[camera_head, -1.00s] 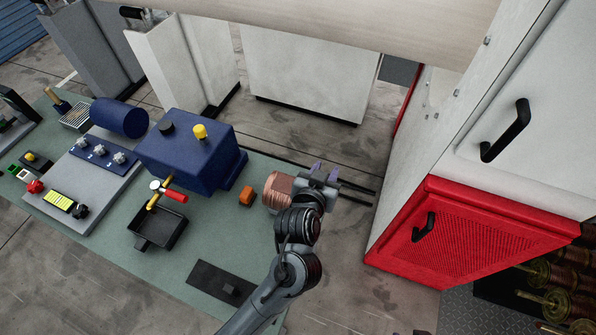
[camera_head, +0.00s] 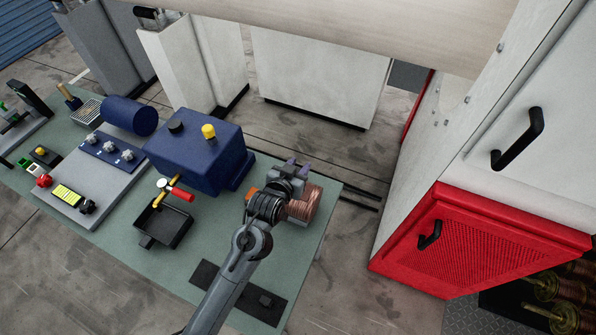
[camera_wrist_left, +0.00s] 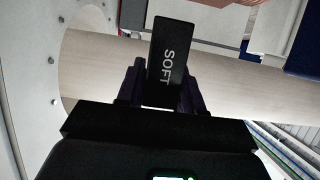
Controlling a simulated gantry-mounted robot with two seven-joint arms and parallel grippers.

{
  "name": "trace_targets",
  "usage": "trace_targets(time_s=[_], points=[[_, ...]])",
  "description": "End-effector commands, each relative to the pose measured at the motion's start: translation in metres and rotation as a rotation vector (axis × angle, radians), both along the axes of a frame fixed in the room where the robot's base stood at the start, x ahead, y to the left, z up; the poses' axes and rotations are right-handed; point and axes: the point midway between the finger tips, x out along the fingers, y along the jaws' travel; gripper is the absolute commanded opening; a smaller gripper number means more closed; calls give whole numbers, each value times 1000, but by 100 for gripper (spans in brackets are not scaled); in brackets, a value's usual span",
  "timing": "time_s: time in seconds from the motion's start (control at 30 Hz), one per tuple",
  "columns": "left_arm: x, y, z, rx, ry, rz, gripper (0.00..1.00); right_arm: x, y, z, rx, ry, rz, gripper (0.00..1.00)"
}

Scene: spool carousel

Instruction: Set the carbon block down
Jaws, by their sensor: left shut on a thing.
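The carbon block (camera_wrist_left: 170,62) is a dark, flat block with SOFT in pale letters, seen in the left wrist view. My left gripper (camera_wrist_left: 160,88) is shut on it, and the block stands out past the purple fingertips. In the head view my left gripper (camera_head: 298,168) is over the right end of the green bench (camera_head: 215,235), beside a copper-wound spool (camera_head: 304,203). I cannot make out the block there. My right gripper is not in view.
A blue box (camera_head: 195,155) with a yellow knob, a black tray (camera_head: 163,225) and a grey control panel (camera_head: 90,175) stand left of my arm. An orange piece (camera_head: 251,192) is partly hidden by my wrist. A red-and-white cabinet (camera_head: 470,240) stands to the right.

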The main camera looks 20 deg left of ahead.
Motion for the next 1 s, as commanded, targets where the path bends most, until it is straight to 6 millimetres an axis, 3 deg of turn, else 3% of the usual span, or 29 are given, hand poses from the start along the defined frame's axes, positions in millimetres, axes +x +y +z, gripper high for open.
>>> trace_targets(time_s=[0.2, 0.63, 0.67, 0.7, 0.83, 1.0], points=[[0, -1, -22, 0, 1, -1, 5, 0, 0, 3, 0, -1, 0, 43], [-1, 0, -27, 0, 0, -1, 5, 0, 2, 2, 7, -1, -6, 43], [-1, -1, -27, 0, 0, -1, 38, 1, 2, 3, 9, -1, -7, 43], [0, -1, -27, 0, 0, -1, 44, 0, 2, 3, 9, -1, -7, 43], [0, -1, -27, 0, 0, -1, 62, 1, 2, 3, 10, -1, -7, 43], [0, 0, -27, 0, 0, -1, 62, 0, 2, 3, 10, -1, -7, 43]])
